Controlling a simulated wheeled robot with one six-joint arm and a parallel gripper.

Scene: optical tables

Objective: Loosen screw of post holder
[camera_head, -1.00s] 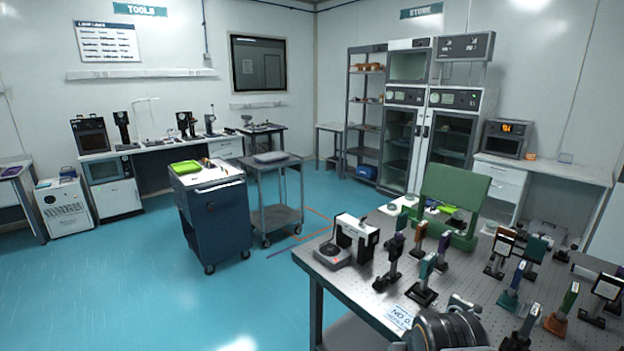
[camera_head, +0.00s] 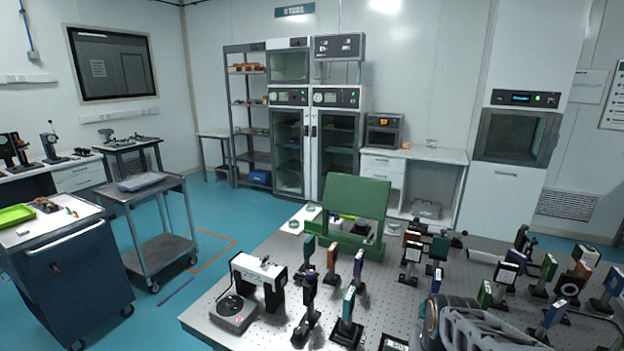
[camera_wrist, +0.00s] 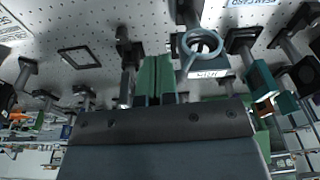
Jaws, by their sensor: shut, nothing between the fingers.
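Several optics on posts and post holders stand on the perforated optical table (camera_head: 225,335). One dark post holder (camera_head: 306,325) stands near the table's left part, and another post with a teal-topped optic (camera_head: 347,305) is beside it. Which holder's screw is meant cannot be told, and no screw shows clearly. In the wrist view my gripper (camera_wrist: 156,58) has its two green fingers together and empty, over the table. A dark post holder (camera_wrist: 127,70) is left of the fingers. A ring-shaped part (camera_wrist: 186,60) is just right of them, apparently apart.
A white and black bridge-shaped instrument (camera_head: 262,270) and a grey puck device (camera_head: 233,312) sit at the table's left corner. A green stand (camera_head: 356,200) rises at the back.

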